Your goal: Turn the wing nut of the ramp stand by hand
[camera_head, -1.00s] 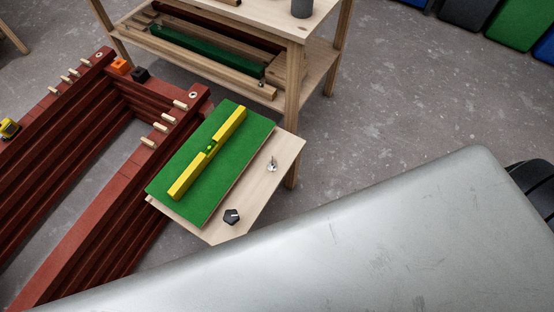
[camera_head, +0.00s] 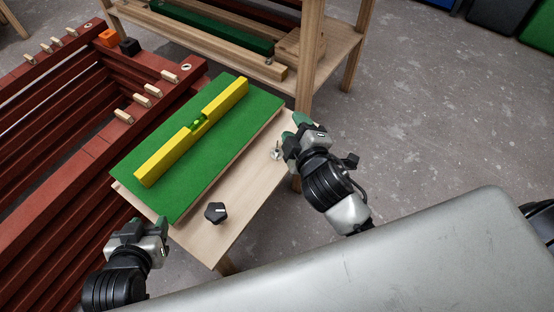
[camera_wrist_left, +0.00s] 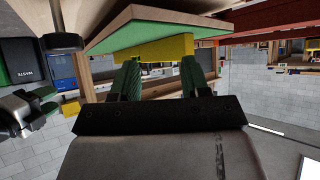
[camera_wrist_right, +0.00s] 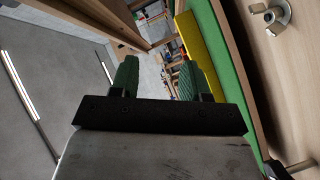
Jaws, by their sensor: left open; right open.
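The ramp stand has a pale wooden base (camera_head: 240,225) and a green-topped ramp board (camera_head: 165,150) with a yellow spirit level (camera_head: 190,135) on it. The metal wing nut (camera_head: 275,154) is at the base's right side; it also shows in the right wrist view (camera_wrist_right: 272,16), upper right, outside the fingers. A black knob (camera_head: 215,212) sits nearer me on the base. My right gripper (camera_head: 297,128) is open and empty, just right of the wing nut. My left gripper (camera_head: 146,226) is open and empty by the stand's near left corner.
Red painted battens (camera_head: 60,180) with wooden pegs fill the left. A wooden shelf table (camera_head: 330,60) holding a green batten (camera_head: 220,28) stands behind the stand. An orange block (camera_head: 109,38) and a black block (camera_head: 130,47) sit at back left.

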